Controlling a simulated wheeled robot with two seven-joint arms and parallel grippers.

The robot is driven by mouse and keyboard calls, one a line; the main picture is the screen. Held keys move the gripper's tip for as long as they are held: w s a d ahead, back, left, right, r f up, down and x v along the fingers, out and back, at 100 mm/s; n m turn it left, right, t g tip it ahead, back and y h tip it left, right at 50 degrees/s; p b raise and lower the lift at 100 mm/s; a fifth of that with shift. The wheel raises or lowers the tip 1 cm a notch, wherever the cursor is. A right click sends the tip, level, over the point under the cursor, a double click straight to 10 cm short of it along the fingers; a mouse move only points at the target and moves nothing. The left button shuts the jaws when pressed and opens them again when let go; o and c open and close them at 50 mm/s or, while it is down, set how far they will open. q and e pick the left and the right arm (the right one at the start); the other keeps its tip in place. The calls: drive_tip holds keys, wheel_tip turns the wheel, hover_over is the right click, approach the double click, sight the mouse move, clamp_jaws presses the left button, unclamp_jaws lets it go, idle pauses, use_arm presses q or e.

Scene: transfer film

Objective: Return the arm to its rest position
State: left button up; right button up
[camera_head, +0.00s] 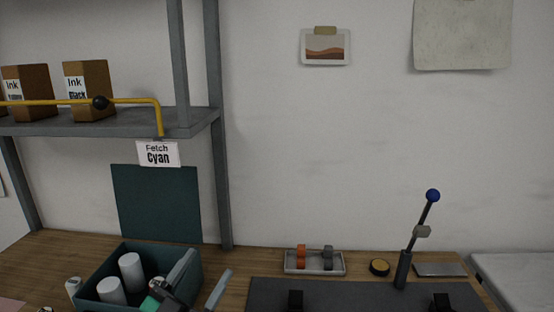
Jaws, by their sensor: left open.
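My left gripper (208,266) shows at the bottom edge, left of centre. Its two grey fingers point up and are apart, with nothing seen between them. It is in front of the right end of a dark teal bin (187,265) and overlaps it in the picture. Most of my left arm is below the frame. My right gripper is not in view.
The bin holds white cylinders (131,272). A tray (315,270) with orange and grey pieces, a blue-knobbed lever (403,270) and a dark plate (370,295) occupy the wooden bench (235,265). A shelf (150,122) with ink boxes (88,92) overhangs the left.

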use_arm(q)
drive_tip(key=s+a+f+n+g+y, duration=0.2)
drive_tip(key=a+f+n+y, duration=0.15)
drive_tip(key=f, duration=0.35)
drive_tip(key=s+a+f+n+g+y, duration=0.1)
drive_tip(key=a+f+n+g+y, duration=0.15)
drive_tip(key=f+y, duration=0.35)
drive_tip(key=s+a+f+n+g+y, duration=0.2)
drive_tip(key=a+f+n+y, duration=0.15)
drive_tip(key=f, duration=0.45)
drive_tip(key=s+f+m+g+h, duration=0.1)
drive_tip(key=s+f+g, duration=0.4)
drive_tip(key=s+f, duration=0.3)
drive_tip(key=s+f+m+g, duration=0.1)
drive_tip(key=s+f+g, duration=0.45)
drive_tip(key=s, duration=0.55)
wheel_tip(320, 180, down, 29)
drive_tip(key=g, duration=0.1)
drive_tip(key=s+a+f, duration=0.1)
drive_tip(key=s+f, duration=0.8)
drive_tip(key=f, duration=0.1)
drive_tip(key=s+a+f+g, duration=0.1)
drive_tip(key=s+a+f, duration=0.1)
drive_tip(key=s+f, duration=0.8)
drive_tip(key=shift+s+a+f+m, duration=0.15)
drive_tip(key=shift+a+f+m, duration=0.1)
drive_tip(key=shift+f+m, duration=0.15)
